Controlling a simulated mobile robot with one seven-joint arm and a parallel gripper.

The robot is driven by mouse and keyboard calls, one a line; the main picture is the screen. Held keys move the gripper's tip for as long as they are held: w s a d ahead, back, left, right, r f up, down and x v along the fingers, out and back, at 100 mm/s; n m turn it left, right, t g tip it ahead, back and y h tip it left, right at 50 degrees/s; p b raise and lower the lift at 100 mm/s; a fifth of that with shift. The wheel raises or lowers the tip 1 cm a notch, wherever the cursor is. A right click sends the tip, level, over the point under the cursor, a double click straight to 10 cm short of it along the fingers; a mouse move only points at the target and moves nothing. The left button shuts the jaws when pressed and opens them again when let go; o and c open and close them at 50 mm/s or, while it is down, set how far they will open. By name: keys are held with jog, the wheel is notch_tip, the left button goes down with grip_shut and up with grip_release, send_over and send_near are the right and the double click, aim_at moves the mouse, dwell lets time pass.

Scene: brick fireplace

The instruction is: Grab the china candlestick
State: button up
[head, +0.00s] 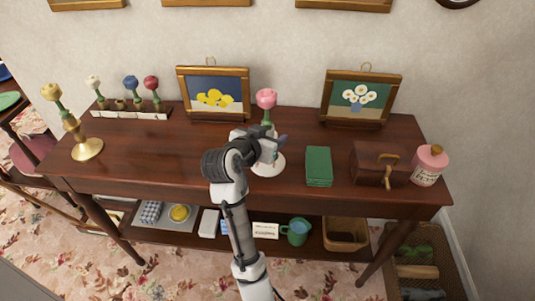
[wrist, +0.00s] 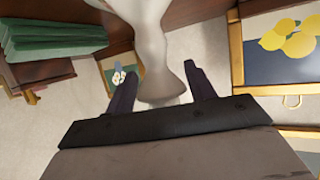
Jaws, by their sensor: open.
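The china candlestick (head: 268,166) stands upright on the dark wooden table, right of the table's middle. Its round white foot shows, and a pink flower-shaped candle (head: 266,99) rises from its top. My gripper (head: 270,145) is at the candlestick's stem and hides much of it in the head view. In the wrist view, the white stem (wrist: 151,45) stands between the two open fingers of my gripper (wrist: 157,85). The fingers lie on either side of it and are not closed. I cannot tell whether either finger touches it.
A brass candlestick (head: 87,148) stands far left. Two framed pictures, lemons (head: 213,93) and daisies (head: 360,98), stand behind. The table's left middle is clear.

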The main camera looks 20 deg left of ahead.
jog(key=shift+w+f, duration=0.25)
jog(key=shift+w, duration=0.3)
grip_shut()
jog(key=shift+r, duration=0.15)
dwell(0.9)
